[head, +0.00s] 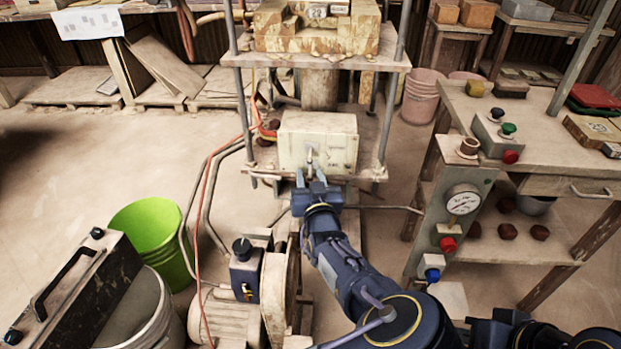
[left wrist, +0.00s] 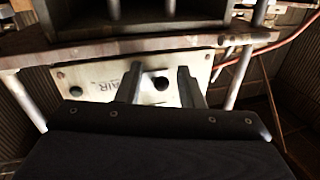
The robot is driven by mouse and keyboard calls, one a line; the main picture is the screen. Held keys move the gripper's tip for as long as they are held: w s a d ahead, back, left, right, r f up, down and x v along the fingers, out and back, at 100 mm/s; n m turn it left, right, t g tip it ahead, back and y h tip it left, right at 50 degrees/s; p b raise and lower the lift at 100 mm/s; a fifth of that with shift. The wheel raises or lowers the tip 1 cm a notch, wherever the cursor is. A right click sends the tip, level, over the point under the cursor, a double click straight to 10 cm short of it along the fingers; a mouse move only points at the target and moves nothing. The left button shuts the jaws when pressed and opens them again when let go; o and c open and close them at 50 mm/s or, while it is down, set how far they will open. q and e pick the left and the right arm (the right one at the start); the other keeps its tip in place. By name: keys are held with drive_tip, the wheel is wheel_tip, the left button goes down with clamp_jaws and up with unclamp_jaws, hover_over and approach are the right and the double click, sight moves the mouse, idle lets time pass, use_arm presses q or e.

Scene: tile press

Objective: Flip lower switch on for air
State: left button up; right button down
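The pale, worn control box (head: 335,140) sits on the lower shelf of the press frame. In the head view a small metal lever (head: 309,156) stands at its front. My left gripper (head: 310,174) is just in front of and below it. In the left wrist view the pale panel (left wrist: 100,86) bears the letters AIR. A round black part (left wrist: 160,84) shows between the two fingers of the left gripper (left wrist: 160,70), which are apart and hold nothing. I cannot tell whether a finger touches the switch, or its on/off position. My right gripper is not in view.
Orange and grey hoses (head: 208,170) run down left of the press. A motor with a belt guard (head: 280,285) stands low in front, near a green bucket (head: 150,235). At right a table (head: 560,150) holds buttons, and a post carries a gauge (head: 462,199).

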use_arm(q)
clamp_jaws()
drive_tip(key=shift+r+p, duration=0.2)
drive_tip(key=shift+p, duration=0.2)
wheel_tip(320, 180, up, 2)
drive_tip(key=g+p, duration=0.3)
drive_tip(key=p, duration=0.6)
drive_tip(key=m+g+h+p, duration=0.1)
drive_tip(key=g+p, duration=0.2)
drive_tip(key=p, duration=0.5)
drive_tip(key=shift+s+r+p, duration=0.15)
drive_tip(key=shift+r+p, duration=0.05)
drive_tip(key=shift+p, duration=0.2)
drive_tip(key=shift+d+f+m+g+p, duration=0.1)
drive_tip(key=shift+f+m+g+p, duration=0.2)
drive_tip(key=shift+p, duration=0.35)
drive_tip(key=shift+r, duration=0.1)
unclamp_jaws()
